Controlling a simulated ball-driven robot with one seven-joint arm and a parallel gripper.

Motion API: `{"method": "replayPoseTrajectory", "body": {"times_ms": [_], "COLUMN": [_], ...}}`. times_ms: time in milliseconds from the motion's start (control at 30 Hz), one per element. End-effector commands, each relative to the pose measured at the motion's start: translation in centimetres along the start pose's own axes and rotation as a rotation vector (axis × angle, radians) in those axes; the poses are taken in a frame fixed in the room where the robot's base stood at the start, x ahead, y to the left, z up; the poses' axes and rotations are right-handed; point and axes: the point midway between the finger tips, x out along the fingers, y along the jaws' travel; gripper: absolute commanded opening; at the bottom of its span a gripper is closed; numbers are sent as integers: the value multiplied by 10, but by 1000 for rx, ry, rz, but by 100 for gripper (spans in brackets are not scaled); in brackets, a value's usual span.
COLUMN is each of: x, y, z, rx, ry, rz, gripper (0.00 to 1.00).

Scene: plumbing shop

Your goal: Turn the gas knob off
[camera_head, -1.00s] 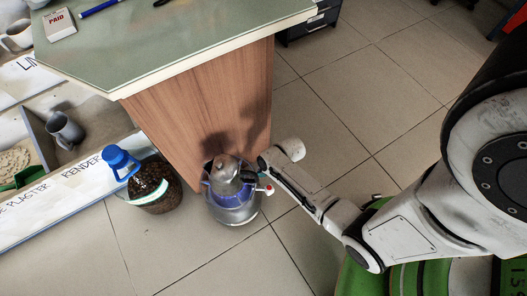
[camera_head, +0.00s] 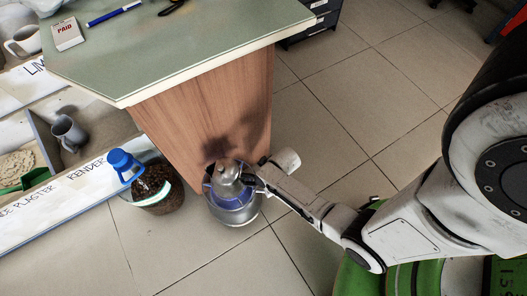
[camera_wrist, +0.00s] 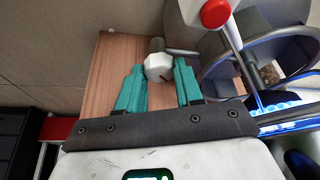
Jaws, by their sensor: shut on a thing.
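A grey metal kettle-like vessel (camera_head: 229,176) sits in a round metal burner (camera_head: 236,214) on the floor against the wooden counter. Blue shows inside the burner, and the wrist view shows a bright blue glow (camera_wrist: 278,108) at right. In the head view my gripper (camera_head: 249,181) is at the burner's right side, and the knob is hidden there.
The green-topped counter (camera_head: 180,48) overhangs behind. Tiled floor (camera_head: 330,110) is free at right.

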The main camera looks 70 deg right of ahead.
Motion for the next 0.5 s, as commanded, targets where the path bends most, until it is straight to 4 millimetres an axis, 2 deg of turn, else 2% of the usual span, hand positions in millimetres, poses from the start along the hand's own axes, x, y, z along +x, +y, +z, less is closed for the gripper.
{"method": "replayPoseTrajectory", "body": {"times_ms": [100,133,367,500], "x": [0,0,0,0], "y": [-1,-1,0,0], "z": [1,1,0,0], "rx": [-1,-1,-1,-1], "ry": [-1,-1,-1,0], "rz": [-1,-1,-1,-1], "gripper": [5,37,59,59]}}
